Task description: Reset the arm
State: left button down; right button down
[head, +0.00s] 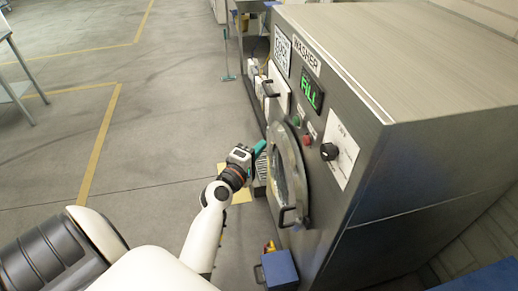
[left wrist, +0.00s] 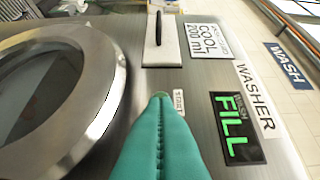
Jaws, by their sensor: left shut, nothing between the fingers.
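My left gripper (head: 260,147) is in front of the washer (head: 345,100), close to the round door's (head: 287,172) far edge. Its teal fingers also fill the lower middle of the left wrist view (left wrist: 160,100). They are shut together and hold nothing. The left arm (head: 206,232) reaches in from the bottom left. The round door with its metal ring (left wrist: 107,110) looks closed in the wrist view. The tips appear over the panel near the start label (left wrist: 179,102); I cannot tell whether they touch it. My right gripper is not in view.
The washer's green display (head: 311,92) reads FILL. Buttons (head: 302,130) and a dial (head: 329,151) sit beside it. A blue box (head: 279,269) stands on the floor by the washer. The floor at left is open, with yellow lines; a table (head: 14,75) stands far left.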

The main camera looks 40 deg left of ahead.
pick_arm(q)
jog(key=shift+s, duration=0.1)
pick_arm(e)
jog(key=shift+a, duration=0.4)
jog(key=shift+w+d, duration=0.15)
